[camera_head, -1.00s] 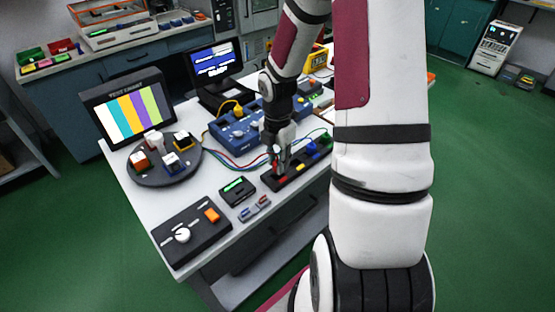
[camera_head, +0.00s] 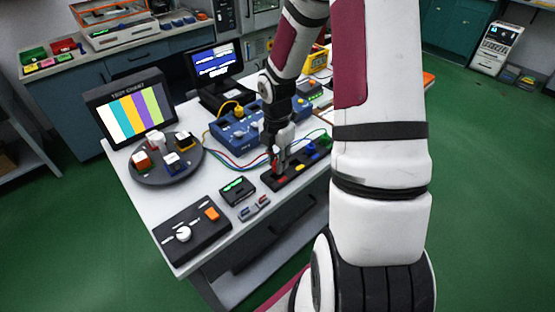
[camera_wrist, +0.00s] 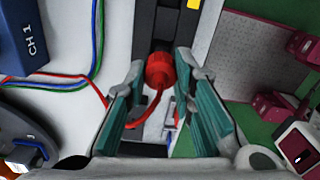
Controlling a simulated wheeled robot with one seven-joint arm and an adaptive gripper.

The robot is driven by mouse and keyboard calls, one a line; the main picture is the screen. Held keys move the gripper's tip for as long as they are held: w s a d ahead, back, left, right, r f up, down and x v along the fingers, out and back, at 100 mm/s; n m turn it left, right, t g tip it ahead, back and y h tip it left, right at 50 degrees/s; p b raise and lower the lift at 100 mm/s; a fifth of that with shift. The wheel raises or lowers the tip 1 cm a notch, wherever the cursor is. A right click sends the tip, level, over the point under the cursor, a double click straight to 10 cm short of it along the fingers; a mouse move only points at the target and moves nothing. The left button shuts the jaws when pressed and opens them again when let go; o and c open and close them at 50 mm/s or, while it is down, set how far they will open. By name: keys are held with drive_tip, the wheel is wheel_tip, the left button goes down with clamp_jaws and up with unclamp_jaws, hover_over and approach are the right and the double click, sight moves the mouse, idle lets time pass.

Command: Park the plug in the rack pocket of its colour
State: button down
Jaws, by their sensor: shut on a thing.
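My gripper (camera_head: 279,167) is above the near left end of the dark rack (camera_head: 270,184) on the table. In the wrist view my gripper (camera_wrist: 160,85) is shut on a red plug (camera_wrist: 159,70), held at the fingertips with its red cord curving down. The plug lies over the dark rack strip (camera_wrist: 143,20); I cannot tell whether it is in a pocket. In the head view the rack shows red (camera_head: 283,180) and yellow (camera_head: 298,169) marks, with blue (camera_head: 311,148) and green (camera_head: 324,140) pieces farther along. My fingers mostly hide the plug there.
A blue instrument box (camera_head: 236,132) with coloured cables stands behind the rack. A small black meter (camera_head: 237,190) and a control box (camera_head: 192,232) are at the left front. A round tray (camera_head: 140,176) with several blocks and a colour-bar monitor (camera_head: 130,108) are farther left.

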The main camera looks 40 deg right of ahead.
drive_tip(key=shift+f+b, duration=0.35)
drive_tip(key=shift+f, duration=0.8)
idle(0.6)
drive_tip(key=c, duration=1.3)
unclamp_jaws()
drive_tip(key=shift+r, duration=0.1)
wheel_tip(320, 180, up, 11)
drive_tip(key=shift+f, duration=0.2)
drive_tip(key=shift+r, duration=0.6)
